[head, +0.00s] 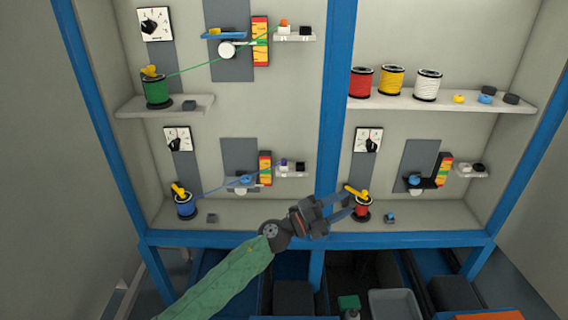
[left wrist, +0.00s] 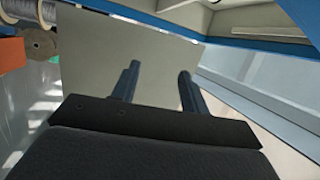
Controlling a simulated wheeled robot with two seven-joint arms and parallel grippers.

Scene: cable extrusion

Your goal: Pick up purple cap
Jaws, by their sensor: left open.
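A tiny purple cap (head: 284,162) sits on a white piece on the small shelf (head: 291,174) of the lower left station in the head view. A black piece (head: 300,166) is right beside it. My left gripper (head: 348,204) is open, below and to the right of the purple cap and well apart from it. Its fingers point right, close to the red spool (head: 362,210); I cannot tell whether they touch it. The left wrist view shows the two fingers (left wrist: 158,80) apart with nothing between them. The purple cap is not visible there. My right gripper is not in view.
A blue post (head: 337,100) stands between the left and right stations. A blue spool (head: 185,206) with a yellow handle feeds a blue cable toward a coloured block (head: 265,168). A blue beam (head: 420,240) edges the lower shelf. Bins (head: 393,304) stand below.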

